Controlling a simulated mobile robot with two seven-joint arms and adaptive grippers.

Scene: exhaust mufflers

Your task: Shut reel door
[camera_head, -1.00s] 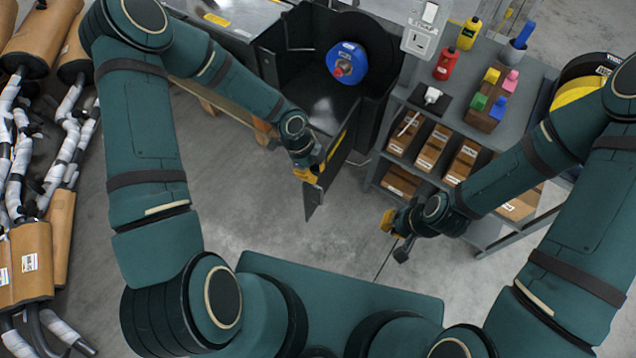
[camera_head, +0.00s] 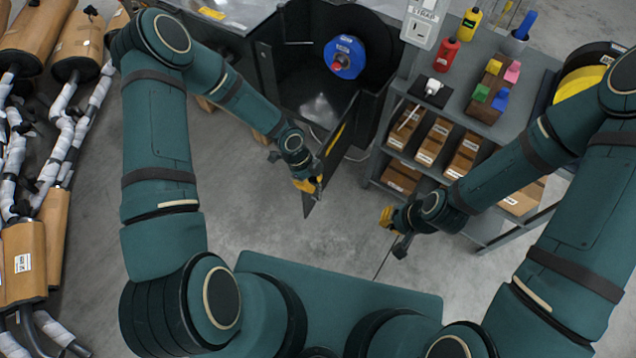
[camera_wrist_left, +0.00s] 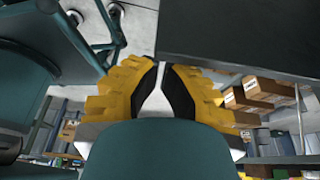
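The reel door (camera_head: 337,150) is a dark flat panel with a yellow strip, standing open and jutting from the black reel cabinet (camera_head: 283,75) toward me. A blue reel (camera_head: 345,57) shows inside the cabinet. My left gripper (camera_head: 312,187) is at the door's left face, near its free edge; whether it touches cannot be told. In the left wrist view its yellow fingers (camera_wrist_left: 160,68) have their tips close together with nothing between them, and a dark panel, apparently the door (camera_wrist_left: 240,38), fills the upper right. My right gripper (camera_head: 393,230) hangs free, right of the door; its fingers are unclear.
A grey shelf unit (camera_head: 470,128) with boxes, bottles and coloured blocks stands right of the cabinet. Wrapped mufflers (camera_head: 25,262) lie at the far left. The floor (camera_head: 250,215) between my arms is clear.

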